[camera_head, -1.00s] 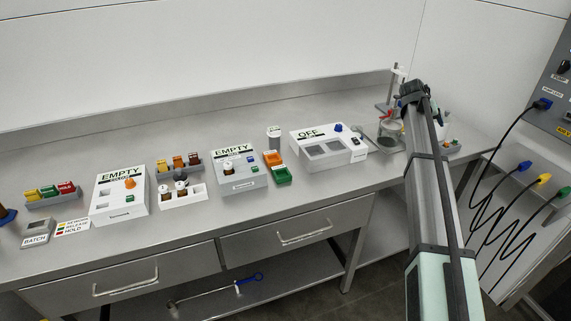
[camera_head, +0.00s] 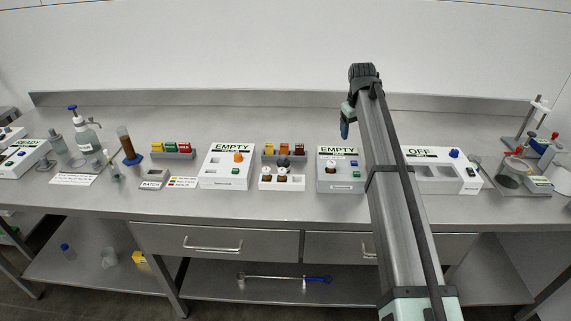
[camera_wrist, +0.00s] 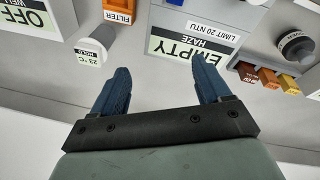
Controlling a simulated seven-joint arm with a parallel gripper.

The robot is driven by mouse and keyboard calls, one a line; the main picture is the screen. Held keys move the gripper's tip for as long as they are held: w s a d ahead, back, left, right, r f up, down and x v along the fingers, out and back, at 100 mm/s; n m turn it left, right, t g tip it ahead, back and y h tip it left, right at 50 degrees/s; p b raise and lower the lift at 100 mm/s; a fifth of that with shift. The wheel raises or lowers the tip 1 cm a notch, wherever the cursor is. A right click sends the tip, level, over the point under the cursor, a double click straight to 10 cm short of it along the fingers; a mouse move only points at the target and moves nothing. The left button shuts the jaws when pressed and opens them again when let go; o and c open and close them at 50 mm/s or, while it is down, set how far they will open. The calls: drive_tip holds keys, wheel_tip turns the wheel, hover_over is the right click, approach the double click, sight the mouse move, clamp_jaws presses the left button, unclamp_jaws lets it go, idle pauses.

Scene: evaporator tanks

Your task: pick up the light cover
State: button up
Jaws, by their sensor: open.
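My gripper (camera_wrist: 160,66) is open and empty, its two blue fingers spread apart in the wrist view. In the wrist view that haze box (camera_wrist: 174,45) lies beyond and between the fingertips. In the head view the dark cap (camera_head: 284,162) is small.
Coloured blocks (camera_wrist: 268,78) stand in a tray beside the cap. Bare steel bench lies behind the boxes.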

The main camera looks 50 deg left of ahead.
sight(284, 156)
drive_tip(key=s+a+r+n+g, duration=0.1)
drive_tip(key=s+a+n, duration=0.1)
drive_tip(key=s+a, duration=0.6)
drive_tip(key=s+a+r+n+g, duration=0.15)
drive_tip(key=s+a, duration=0.35)
drive_tip(key=s, duration=0.5)
drive_tip(key=shift+n+y, duration=0.3)
drive_tip(key=shift+n, duration=0.15)
drive_tip(key=f, duration=0.4)
drive_tip(key=a+f, duration=0.1)
drive_tip(key=f, duration=0.4)
drive_tip(key=a+f, duration=0.1)
drive_tip(key=f, duration=0.4)
drive_tip(key=shift+s+f, duration=0.1)
drive_tip(key=shift+f, duration=0.15)
drive_tip(key=shift+c, duration=0.2)
drive_tip(key=c, duration=1)
drive_tip(key=shift+r, duration=0.2)
